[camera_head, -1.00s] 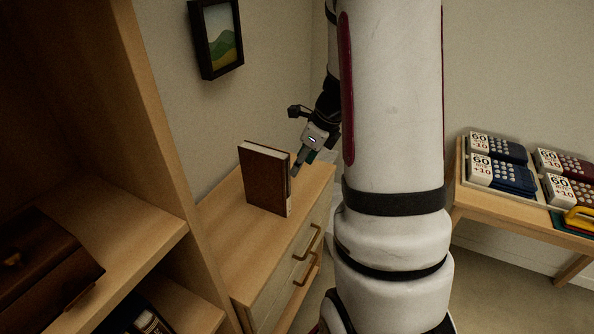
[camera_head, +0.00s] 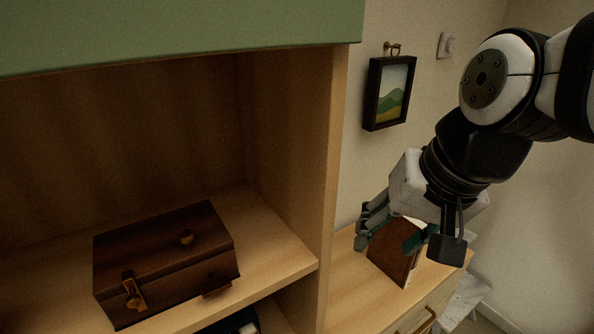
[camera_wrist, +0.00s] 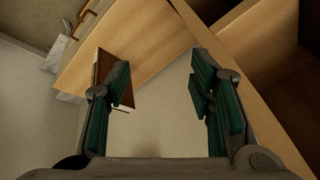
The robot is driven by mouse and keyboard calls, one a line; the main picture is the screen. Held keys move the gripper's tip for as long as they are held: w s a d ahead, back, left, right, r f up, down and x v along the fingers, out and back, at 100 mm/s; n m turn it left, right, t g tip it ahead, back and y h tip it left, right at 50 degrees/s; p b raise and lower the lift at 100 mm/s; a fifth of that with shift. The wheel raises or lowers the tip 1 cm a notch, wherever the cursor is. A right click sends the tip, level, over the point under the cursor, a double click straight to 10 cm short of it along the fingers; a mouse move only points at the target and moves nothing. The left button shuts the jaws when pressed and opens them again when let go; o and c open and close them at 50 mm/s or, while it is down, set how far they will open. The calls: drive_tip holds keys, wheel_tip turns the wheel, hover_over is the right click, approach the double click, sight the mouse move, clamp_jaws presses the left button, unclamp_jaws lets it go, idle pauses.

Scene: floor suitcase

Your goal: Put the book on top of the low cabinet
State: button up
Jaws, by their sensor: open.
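The brown book (camera_head: 392,264) stands upright on top of the low cabinet (camera_head: 352,296), partly hidden behind my gripper in the head view. My gripper (camera_head: 390,237) is open, in front of and above the book. In the wrist view the open fingers (camera_wrist: 158,108) have nothing between them but pale background. The book (camera_wrist: 122,88) shows there behind the left finger, on the wooden cabinet top (camera_wrist: 138,45). I see no grip on the book.
A tall shelf unit (camera_head: 335,150) stands left of the low cabinet, with a brown box (camera_head: 165,262) on its shelf. A framed picture (camera_head: 388,92) hangs on the wall above the cabinet. The shelf's side panel is close to my right finger in the wrist view.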

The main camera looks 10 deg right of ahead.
drive_tip(key=s+n, duration=0.2)
drive_tip(key=n, duration=0.1)
drive_tip(key=s+a+n, duration=0.1)
drive_tip(key=shift+s+r+n+t+h, duration=0.3)
drive_tip(key=shift+s+r+n+h, duration=0.1)
